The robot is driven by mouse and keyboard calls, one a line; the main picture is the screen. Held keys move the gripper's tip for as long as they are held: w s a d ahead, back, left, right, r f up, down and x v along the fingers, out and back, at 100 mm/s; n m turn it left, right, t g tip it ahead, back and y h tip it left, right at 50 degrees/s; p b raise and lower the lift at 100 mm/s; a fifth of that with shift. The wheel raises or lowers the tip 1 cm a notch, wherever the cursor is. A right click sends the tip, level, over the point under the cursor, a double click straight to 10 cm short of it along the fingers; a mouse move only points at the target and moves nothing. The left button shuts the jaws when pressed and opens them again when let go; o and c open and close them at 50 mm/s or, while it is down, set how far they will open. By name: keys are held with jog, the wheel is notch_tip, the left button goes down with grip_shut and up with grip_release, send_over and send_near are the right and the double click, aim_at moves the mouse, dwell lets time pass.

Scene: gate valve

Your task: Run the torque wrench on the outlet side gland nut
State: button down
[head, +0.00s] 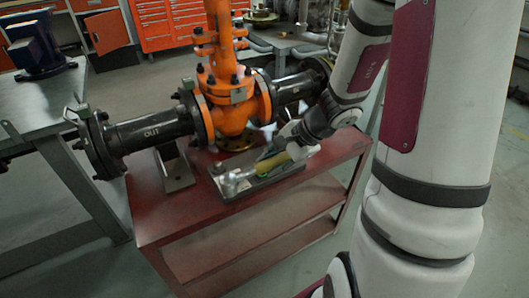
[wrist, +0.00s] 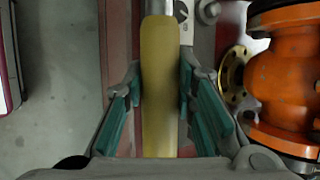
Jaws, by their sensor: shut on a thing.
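The torque wrench has a yellow handle (head: 276,164) and a metal head (head: 229,184). It lies over a grey metal plate on the red cart, in front of the valve. My gripper (wrist: 160,72) is shut on the yellow handle (wrist: 158,115), with a teal pad on each side. The orange gate valve (head: 233,105) stands behind, with its outlet pipe (head: 150,128) marked OUT on the left. The outlet side gland nut (head: 200,36) appears to be on the left of the gland flange, small in the head view. It is not seen in the wrist view.
The red cart (head: 190,221) carries the valve. A grey bench (head: 35,100) with a blue object (head: 36,52) stands at left. Orange cabinets (head: 165,28) are at the back. The orange valve body (wrist: 285,85) is close on the right in the wrist view.

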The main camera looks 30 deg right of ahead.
aim_at(268, 161)
jog(key=shift+s+a+r, duration=0.1)
jog(key=shift+s+r, duration=0.15)
jog(key=shift+s, duration=0.6)
jog(key=shift+r+p, duration=1.35)
jog(key=shift+r, duration=0.3)
